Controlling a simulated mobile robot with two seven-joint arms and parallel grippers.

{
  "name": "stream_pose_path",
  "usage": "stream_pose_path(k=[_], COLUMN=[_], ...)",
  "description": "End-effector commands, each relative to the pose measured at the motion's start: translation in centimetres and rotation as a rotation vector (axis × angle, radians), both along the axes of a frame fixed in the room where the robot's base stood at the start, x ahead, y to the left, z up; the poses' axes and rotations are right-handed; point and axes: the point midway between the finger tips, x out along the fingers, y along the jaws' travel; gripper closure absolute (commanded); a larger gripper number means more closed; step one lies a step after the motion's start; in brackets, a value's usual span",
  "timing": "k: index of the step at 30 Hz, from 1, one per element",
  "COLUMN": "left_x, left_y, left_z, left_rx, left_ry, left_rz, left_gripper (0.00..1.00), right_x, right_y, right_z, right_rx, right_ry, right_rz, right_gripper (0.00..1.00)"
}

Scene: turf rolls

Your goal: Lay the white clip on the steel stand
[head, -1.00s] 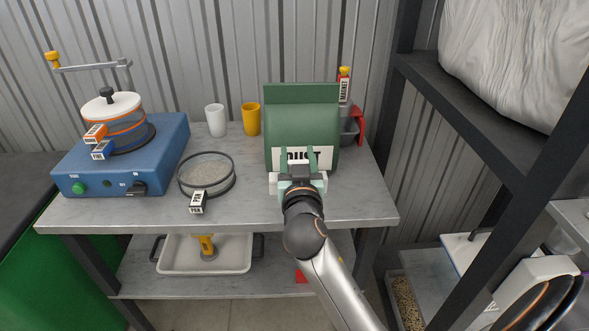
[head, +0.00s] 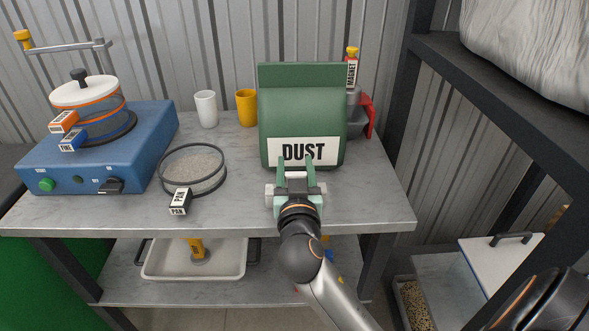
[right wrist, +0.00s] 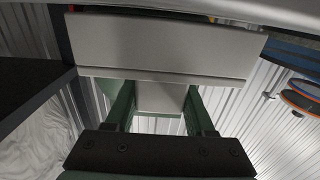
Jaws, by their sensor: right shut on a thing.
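The white clip (head: 269,196) is a pale, wide bar in the jaws of my right gripper (head: 297,170), showing on both sides of it. In the right wrist view, the clip (right wrist: 160,45) is a broad plate with a narrower part between the fingers. My right gripper is shut on it, in front of the green bag (head: 301,118) labelled DUST. The steel stand (head: 235,212) is the grey table with a lower shelf. The clip is over its front part; whether they touch is unclear. My left gripper is not in view.
A blue machine (head: 100,145) and a round sieve (head: 192,170) with a PAN tag stand at left. White (head: 205,109) and yellow (head: 246,108) cups are behind. A dark rack (head: 500,85) rises at right. The top's front right is clear.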

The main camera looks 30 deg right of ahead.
Motion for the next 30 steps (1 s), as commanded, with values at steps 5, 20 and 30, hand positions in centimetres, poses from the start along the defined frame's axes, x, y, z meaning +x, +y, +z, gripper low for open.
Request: stream_pose_path(k=[5,20,30], left_x=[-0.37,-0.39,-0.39], left_y=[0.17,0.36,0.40], left_z=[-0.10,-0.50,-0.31], left_rx=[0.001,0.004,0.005], left_ry=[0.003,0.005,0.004], left_rz=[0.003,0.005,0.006], left_gripper=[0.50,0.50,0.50], right_x=[-0.28,-0.24,-0.23], right_y=[0.14,0.12,0.12], right_z=[-0.22,-0.58,-0.37], right_rx=[0.000,-0.001,-0.001], right_ry=[-0.002,-0.001,-0.001], right_rz=[-0.002,-0.002,-0.002], right_gripper=[1.00,0.21,0.16])
